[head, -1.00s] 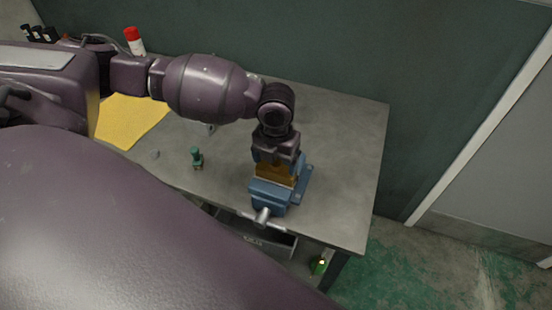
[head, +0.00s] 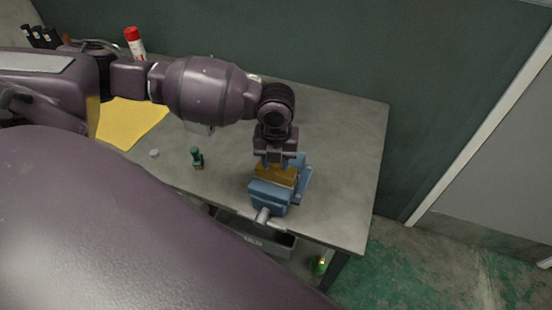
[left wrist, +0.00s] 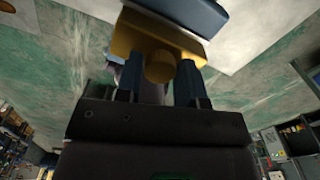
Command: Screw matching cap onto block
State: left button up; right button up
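A brass-coloured block (head: 276,174) is held in the blue vise (head: 268,193) near the table's front edge. My left gripper (head: 279,160) points down just above the block. In the left wrist view, the fingers of my left gripper (left wrist: 157,84) stand apart on either side of a round brass stub (left wrist: 160,66) on the block (left wrist: 150,40). I cannot tell whether this stub is a cap, or whether a finger touches it. A small green-topped piece (head: 197,157) stands on the table. A small grey round piece (head: 154,153) lies to its left. My right gripper is out of view.
A yellow sheet (head: 128,122) lies on the grey table (head: 345,150). A red-topped white can (head: 135,43) and dark bottles (head: 40,37) stand at the back left. The table right of the vise is clear. A green bottle (head: 320,266) is below the table.

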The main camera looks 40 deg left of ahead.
pick_arm(q)
jog(key=shift+c, duration=1.4)
jog(key=shift+m, duration=0.9)
jog(key=o, duration=0.8)
notch_tip(320, 180, up, 3)
jog(key=shift+w+f, duration=0.1)
notch_tip(320, 180, up, 8)
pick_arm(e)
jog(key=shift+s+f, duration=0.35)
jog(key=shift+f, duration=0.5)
